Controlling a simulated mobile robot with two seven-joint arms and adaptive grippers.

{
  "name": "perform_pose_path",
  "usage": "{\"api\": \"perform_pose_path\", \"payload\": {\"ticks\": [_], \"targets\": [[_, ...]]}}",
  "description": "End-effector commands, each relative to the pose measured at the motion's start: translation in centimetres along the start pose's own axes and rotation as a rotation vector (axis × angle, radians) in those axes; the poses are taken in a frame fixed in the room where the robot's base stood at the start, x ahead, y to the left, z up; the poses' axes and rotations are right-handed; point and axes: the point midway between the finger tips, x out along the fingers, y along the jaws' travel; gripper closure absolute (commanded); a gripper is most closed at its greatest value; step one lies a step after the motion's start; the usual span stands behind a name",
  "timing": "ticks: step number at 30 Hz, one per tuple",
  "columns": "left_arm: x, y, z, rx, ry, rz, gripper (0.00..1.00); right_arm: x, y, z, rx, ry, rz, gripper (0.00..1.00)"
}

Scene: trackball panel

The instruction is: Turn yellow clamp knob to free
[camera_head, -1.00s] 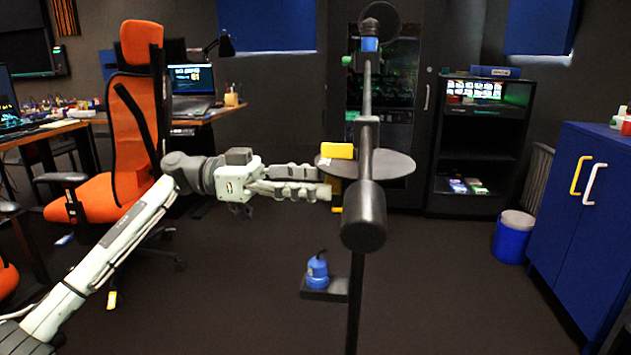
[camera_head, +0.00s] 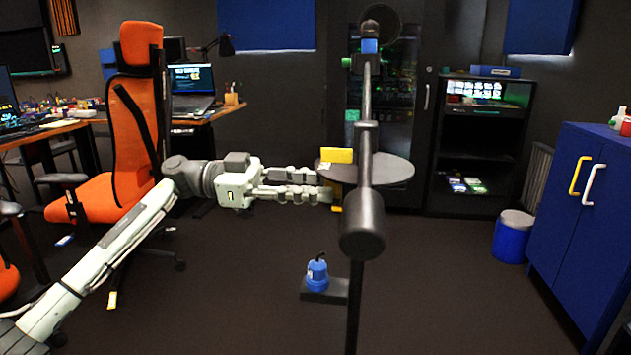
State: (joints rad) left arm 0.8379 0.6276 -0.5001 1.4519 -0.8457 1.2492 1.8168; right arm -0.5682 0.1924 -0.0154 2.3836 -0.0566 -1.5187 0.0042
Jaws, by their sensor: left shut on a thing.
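A dark stand with a round grey disc (camera_head: 385,171) is in the middle of the head view. A yellow block (camera_head: 337,155) shows at the disc's left edge. Below the disc, a small yellow part (camera_head: 337,208), which looks like the clamp knob, shows just beyond my fingertips. My left gripper (camera_head: 324,186) reaches in from the left with its fingers pointing right. It is shut on the yellow clamp knob, which is mostly hidden by the fingers and the post. How far the knob is turned cannot be told. My right gripper is not in view.
A thick black cylinder (camera_head: 362,228) sticks out toward me, right of the gripper. A blue object (camera_head: 316,272) sits on a low dark shelf on the stand. An orange chair (camera_head: 140,110) stands behind my arm; a blue cabinet (camera_head: 585,240) is at right.

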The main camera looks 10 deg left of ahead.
Motion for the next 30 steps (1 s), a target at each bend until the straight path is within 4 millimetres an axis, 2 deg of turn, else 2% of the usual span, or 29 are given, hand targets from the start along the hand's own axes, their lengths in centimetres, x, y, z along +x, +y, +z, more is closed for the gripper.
{"api": "perform_pose_path", "payload": {"ticks": [6, 15, 30], "targets": [[0.0, 0.0, -0.1, 0.165, -0.001, 0.001, 1.00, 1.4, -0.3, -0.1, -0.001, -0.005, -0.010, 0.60], [0.0, 0.0, 0.0, 0.356, -0.001, 0.000, 1.00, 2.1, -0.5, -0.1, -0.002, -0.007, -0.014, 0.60], [0.0, 0.0, 0.0, 0.460, -0.001, 0.000, 1.00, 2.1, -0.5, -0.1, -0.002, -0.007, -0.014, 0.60]]}}
